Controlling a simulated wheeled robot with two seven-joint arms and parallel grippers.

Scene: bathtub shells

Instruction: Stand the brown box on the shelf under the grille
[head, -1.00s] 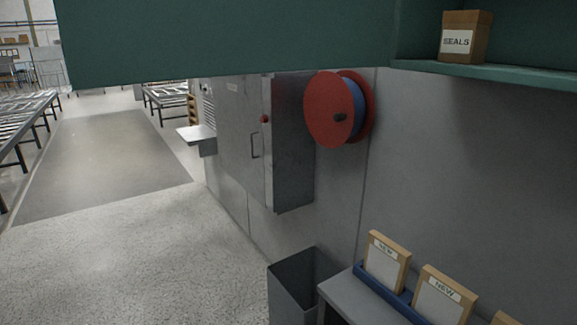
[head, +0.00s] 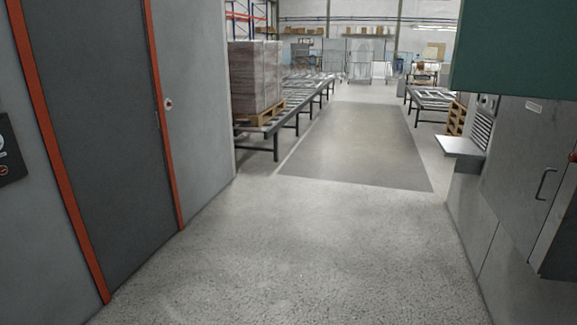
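The brown box labelled SEALS is out of the head view now; a second ago it stood on a green shelf at the upper right. Part of a green panel (head: 515,50) still shows at the upper right. No grille that I can make out is in view. Neither of my grippers is in view.
Speckled floor (head: 290,250) lies clear ahead, leading to a grey floor strip (head: 350,150). A dark door (head: 115,120) with an orange frame is on the left. A grey cabinet (head: 530,150) with a small ledge (head: 460,146) is on the right. A loaded pallet (head: 255,80) stands on roller conveyors.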

